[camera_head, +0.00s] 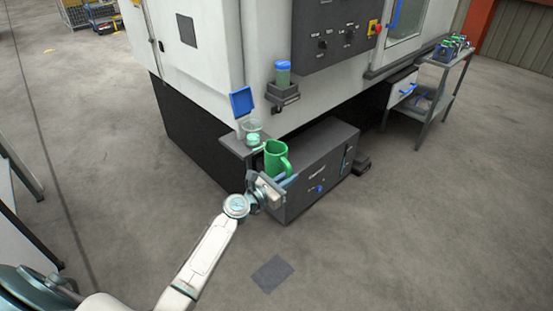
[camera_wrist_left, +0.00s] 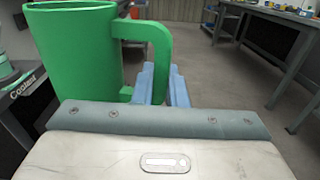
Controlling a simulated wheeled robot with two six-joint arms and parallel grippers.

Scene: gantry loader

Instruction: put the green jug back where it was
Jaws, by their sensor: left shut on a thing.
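The green jug (camera_head: 272,160) is upright above the near left end of the dark coolant box, beside a small grey shelf. I cannot tell whether its base touches anything. It fills the left of the left wrist view (camera_wrist_left: 70,45), with its handle to the right. My left gripper (camera_head: 285,181) is shut on the jug at its handle side. Its blue fingers (camera_wrist_left: 165,85) lie at the handle, and the handle's lower part is partly hidden by the gripper. My right gripper is not in view.
The grey shelf (camera_head: 233,146) carries a clear and green container (camera_head: 252,139). The coolant box (camera_head: 325,170) stands against the white machine (camera_head: 200,50). A holder (camera_head: 283,93) on the machine carries a green bottle with a blue cap (camera_head: 283,72).

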